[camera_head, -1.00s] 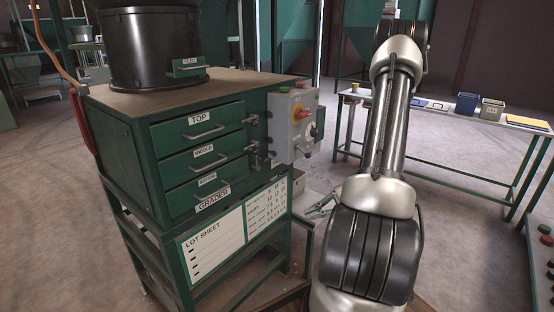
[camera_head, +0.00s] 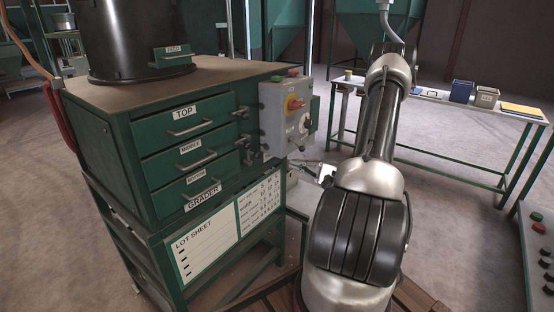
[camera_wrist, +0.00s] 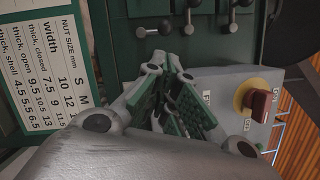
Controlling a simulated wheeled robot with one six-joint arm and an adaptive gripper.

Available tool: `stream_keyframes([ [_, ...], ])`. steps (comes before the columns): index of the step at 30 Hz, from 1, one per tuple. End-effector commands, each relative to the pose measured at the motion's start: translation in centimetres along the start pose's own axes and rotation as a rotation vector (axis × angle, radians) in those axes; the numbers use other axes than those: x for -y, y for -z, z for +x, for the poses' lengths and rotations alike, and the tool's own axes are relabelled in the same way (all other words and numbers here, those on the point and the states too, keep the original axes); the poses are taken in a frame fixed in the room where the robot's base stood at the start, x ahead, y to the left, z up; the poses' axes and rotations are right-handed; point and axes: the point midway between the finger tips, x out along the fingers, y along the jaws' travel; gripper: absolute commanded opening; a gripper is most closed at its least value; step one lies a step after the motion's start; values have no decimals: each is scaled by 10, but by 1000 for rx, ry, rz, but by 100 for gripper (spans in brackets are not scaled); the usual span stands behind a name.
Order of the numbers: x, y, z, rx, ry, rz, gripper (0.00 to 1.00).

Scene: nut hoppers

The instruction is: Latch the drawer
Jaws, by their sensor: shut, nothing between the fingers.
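The green grader cabinet (camera_head: 105,120) has three drawers, the top one (camera_head: 180,127), the middle one (camera_head: 185,158) and the bottom one (camera_head: 190,187). All three look pushed in. Dark latches (camera_head: 241,128) sit along the drawers' right edge. In the wrist view, ball-ended latch levers (camera_wrist: 190,18) show at the top, just beyond my fingertips. My gripper (camera_wrist: 170,75) is shut and empty, with no clear contact with a lever. In the head view, my gripper (camera_head: 312,169) is low, right of the cabinet and below the grey control box; my arm partly hides it.
The grey control box (camera_head: 280,133) sticks out beside the latches; its red knob (camera_wrist: 258,104) is close at right in the wrist view. A black hopper (camera_head: 125,45) stands on the cabinet. A bench (camera_head: 440,100) is behind. Open floor lies to the right.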

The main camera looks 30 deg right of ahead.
Motion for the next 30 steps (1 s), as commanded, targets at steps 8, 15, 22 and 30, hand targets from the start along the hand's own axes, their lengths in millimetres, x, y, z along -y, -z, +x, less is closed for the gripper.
stream_keyframes([
  [8, -1, -1, 41, 5, -3, 1, 0],
  [15, -1, -1, 81, 3, -2, 2, 0],
  [22, 0, -1, 97, 1, -1, 2, 0],
  [30, 0, 0, 98, 1, -1, 2, 0],
])
